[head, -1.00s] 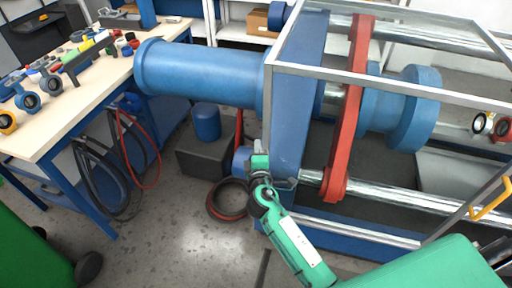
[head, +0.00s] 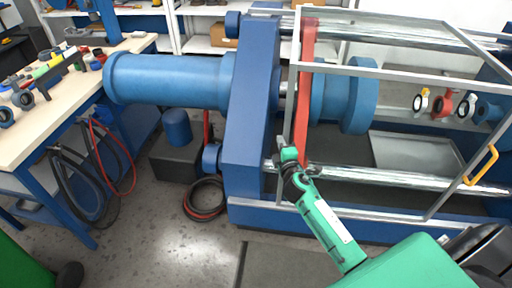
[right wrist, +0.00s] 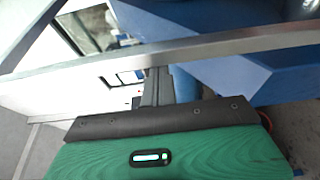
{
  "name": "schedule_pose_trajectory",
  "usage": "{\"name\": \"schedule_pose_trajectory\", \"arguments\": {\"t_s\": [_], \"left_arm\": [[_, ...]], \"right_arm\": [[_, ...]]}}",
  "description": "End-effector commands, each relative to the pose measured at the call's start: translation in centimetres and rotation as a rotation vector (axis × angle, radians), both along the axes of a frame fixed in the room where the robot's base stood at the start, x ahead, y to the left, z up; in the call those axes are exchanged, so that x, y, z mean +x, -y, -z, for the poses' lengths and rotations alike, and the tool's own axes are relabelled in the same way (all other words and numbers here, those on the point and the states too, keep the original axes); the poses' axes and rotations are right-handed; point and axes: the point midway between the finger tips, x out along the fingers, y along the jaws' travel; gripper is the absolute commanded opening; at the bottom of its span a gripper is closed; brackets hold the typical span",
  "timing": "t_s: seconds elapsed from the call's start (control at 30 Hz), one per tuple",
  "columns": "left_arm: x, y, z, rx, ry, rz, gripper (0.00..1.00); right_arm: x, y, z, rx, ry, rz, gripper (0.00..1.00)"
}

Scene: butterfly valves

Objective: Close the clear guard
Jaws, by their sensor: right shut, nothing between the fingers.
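The clear guard (head: 377,73) is a see-through panel box with a grey metal frame over the right part of the press. Its left upright lies in front of the red plate, and a yellow handle (head: 482,165) is on its right side. My right gripper (head: 288,154) is shut and empty at the lower part of the guard's left upright; whether it touches is hard to tell. In the right wrist view the narrow dark fingers (right wrist: 155,86) are together, close under a grey frame bar (right wrist: 180,48). My left gripper is not in view.
The press has a blue end plate (head: 250,110), a blue cylinder (head: 170,78), a red plate (head: 303,120) and shiny rods. Several small valves (head: 441,103) stand behind the guard. A workbench (head: 40,125) with parts is at left. A coiled hose (head: 205,198) lies on the floor.

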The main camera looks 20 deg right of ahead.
Motion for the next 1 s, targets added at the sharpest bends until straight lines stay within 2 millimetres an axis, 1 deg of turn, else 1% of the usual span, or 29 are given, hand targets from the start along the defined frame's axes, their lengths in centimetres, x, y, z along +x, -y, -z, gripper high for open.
{"name": "schedule_pose_trajectory", "arguments": {"t_s": [0.03,0.2,0.37,0.8,1.0], "left_arm": [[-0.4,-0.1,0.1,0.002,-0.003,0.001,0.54],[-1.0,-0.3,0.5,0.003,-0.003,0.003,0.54],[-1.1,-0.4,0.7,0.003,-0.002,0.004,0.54],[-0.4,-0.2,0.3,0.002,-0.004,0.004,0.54],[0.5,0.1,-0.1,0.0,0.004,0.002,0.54]], "right_arm": [[-1.0,2.2,0.0,-0.006,-0.005,0.01,0.0],[-4.1,7.4,0.1,-0.006,-0.006,0.01,0.0],[-7.3,12.1,0.1,-0.005,-0.005,0.01,0.0],[-16.1,25.2,0.2,-0.004,-0.007,0.011,0.0],[-19.8,30.6,0.2,-0.001,-0.007,0.011,0.0]]}}
